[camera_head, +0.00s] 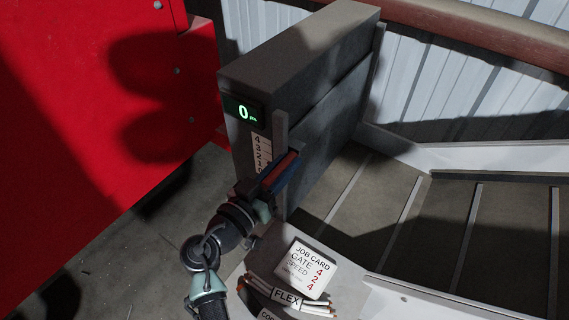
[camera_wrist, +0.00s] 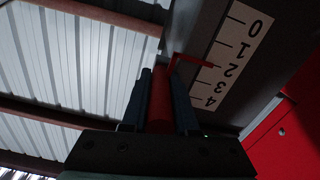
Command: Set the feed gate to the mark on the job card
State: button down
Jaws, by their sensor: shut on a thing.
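The job card (camera_head: 307,268) lies tilted in the head view; it reads GATE 4, SPEED 2, and a faint third line with 4. The feed gate (camera_head: 325,130) is a grey panel in the housing. Its scale (camera_head: 262,152) runs 0 to 4 and also shows in the wrist view (camera_wrist: 235,55). A red pointer (camera_wrist: 195,62) ends close to the 2 mark there. My gripper (camera_head: 280,175) is shut on the red gate handle (camera_wrist: 160,105), which stands between its blue fingers. The handle's far end is partly hidden by them.
A green display (camera_head: 243,112) on the housing reads 0. A ribbed conveyor (camera_head: 440,225) lies to the right. A red panel (camera_head: 90,90) stands left.

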dwell(0.4)
notch_tip(320, 180, up, 6)
dwell(0.3)
jog(key=c, duration=0.7)
grip_release()
jog(key=shift+f+b, duration=0.15)
jog(key=shift+b, duration=0.15)
jog(key=shift+a+f, duration=0.1)
jog(key=shift+f, duration=0.05)
